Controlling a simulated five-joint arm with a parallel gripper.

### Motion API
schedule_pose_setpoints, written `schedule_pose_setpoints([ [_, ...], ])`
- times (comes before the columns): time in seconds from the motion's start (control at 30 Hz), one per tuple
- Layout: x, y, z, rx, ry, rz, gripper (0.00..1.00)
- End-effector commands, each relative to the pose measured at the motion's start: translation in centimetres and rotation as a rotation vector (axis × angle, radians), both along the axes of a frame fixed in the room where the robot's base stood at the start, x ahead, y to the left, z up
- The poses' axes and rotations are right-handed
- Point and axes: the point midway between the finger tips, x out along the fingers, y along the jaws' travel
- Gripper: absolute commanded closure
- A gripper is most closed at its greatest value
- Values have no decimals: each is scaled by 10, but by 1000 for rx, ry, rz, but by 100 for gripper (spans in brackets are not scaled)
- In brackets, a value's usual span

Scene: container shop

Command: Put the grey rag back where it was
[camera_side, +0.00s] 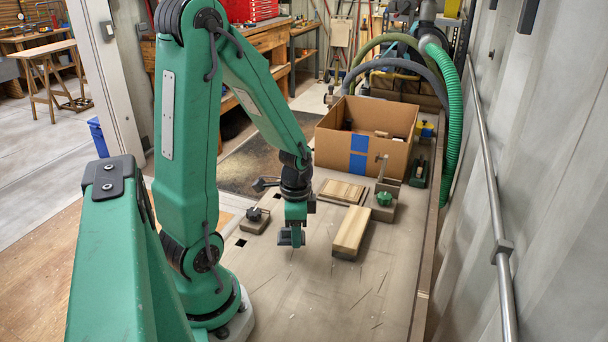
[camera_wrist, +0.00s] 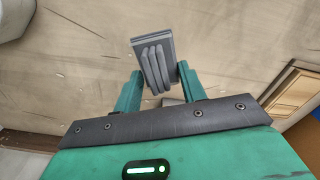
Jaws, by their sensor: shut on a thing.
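The grey rag (camera_wrist: 153,62) is a folded grey bundle with several rounded folds, held between the two green fingers of my gripper (camera_wrist: 160,88) in the wrist view. In the side view my gripper (camera_side: 292,228) points down over the bench, left of the wooden block, with the grey rag (camera_side: 288,238) at its tips. The rag appears to be just above or at the bench top; I cannot tell whether it touches.
A wooden block (camera_side: 351,230) and a slatted wood piece (camera_side: 342,191) lie right of my gripper. A clamp-like fixture (camera_side: 384,199) and a cardboard box (camera_side: 395,155) stand behind. A small dark-knobbed block (camera_side: 254,219) sits to the left. The front of the bench (camera_side: 320,300) is clear.

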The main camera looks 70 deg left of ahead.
Motion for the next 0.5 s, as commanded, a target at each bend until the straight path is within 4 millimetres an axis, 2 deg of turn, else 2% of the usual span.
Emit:
schedule_pose_setpoints([
  [0.27,0,1,-3,-1,1,0,84],
  [0.5,-1,0,-22,-2,4,0,84],
])
